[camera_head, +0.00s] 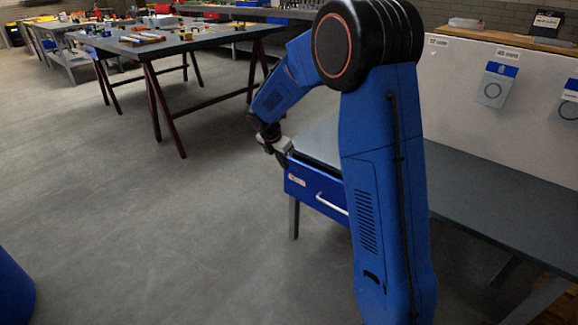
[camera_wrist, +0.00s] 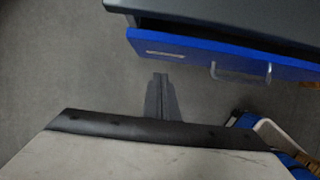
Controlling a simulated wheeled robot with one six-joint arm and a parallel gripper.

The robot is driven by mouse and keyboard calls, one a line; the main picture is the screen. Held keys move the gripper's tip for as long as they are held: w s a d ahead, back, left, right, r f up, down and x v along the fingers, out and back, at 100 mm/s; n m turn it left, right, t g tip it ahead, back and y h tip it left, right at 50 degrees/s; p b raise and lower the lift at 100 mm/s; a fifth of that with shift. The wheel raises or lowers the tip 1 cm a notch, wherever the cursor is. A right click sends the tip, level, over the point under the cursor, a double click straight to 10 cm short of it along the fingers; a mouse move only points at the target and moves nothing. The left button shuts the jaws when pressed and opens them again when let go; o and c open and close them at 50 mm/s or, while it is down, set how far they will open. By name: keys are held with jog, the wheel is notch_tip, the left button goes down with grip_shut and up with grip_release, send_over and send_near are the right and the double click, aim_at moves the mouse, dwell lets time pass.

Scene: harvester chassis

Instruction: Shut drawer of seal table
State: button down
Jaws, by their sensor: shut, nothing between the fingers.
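The drawer (camera_head: 309,188) has a blue front with a pale handle (camera_head: 331,204) and a small label. It is on the near left side of the grey-topped seal table (camera_head: 480,200). In the wrist view, the drawer front (camera_wrist: 185,47) stands out from the table edge (camera_wrist: 215,12), with a dark gap behind it, so it is partly open. My gripper (camera_head: 281,158) is by the drawer's left end. In the wrist view, my gripper (camera_wrist: 160,78) is shut and empty, below the drawer front in the picture and left of the handle (camera_wrist: 241,74). My arm hides part of the drawer and table.
A white panel (camera_head: 465,95) with hanging pouches stands behind the seal table. Another table (camera_head: 200,42) with small parts is at the back left.

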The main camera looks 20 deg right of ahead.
jog(key=v, duration=0.6)
jog(key=shift+a+r, duration=0.25)
jog(key=shift+r, duration=0.1)
jog(key=c, duration=2.3)
grip_release()
jog(key=shift+s+r, duration=0.1)
jog(key=shift+r, duration=0.15)
jog(key=o, duration=0.5)
jog(key=shift+s+r, duration=0.15)
jog(key=shift+c, duration=0.2)
jog(key=s+d+m+g+y, duration=0.1)
jog(key=s+d+m, duration=0.5)
jog(key=s+m, duration=0.25)
jog(key=s+d+m+y, duration=0.1)
jog(key=s+d+m, duration=0.65)
jog(key=m, duration=0.25)
send_near(332, 201)
jog(key=shift+n, duration=0.25)
jog(key=s+f, duration=0.2)
jog(key=f, duration=0.1)
jog(key=s+a+f, duration=0.1)
jog(key=f, duration=0.1)
jog(key=shift+s+f, duration=0.1)
jog(key=shift+f, duration=0.1)
jog(key=shift+c, duration=0.7)
grip_shut()
